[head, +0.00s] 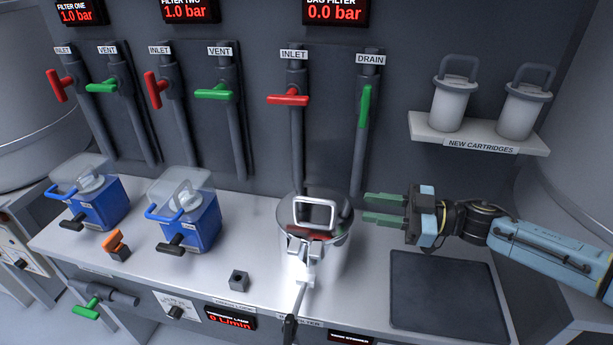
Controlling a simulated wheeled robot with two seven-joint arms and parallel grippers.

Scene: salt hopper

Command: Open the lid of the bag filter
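The bag filter (343,237) is a round vessel at the middle of the bench. A square metal handle (299,211) stands up over its top, where the lid appears to be in place; something red shows beneath it. At its front is a metal clamp (303,256) with a lever (300,296) that ends in a black grip. My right gripper (366,207) is open and empty. Its two green fingers point left, just right of the filter's rim, with no clear contact. My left gripper is not in view.
Above the filter are a red inlet valve handle (289,100), crosswise, a green drain handle (364,106), upright, and a display (336,12) reading 0.0 bar. Two blue filter housings (100,207) (196,228) stand left. A cartridge shelf (478,135) is at right, above a dark mat (447,295).

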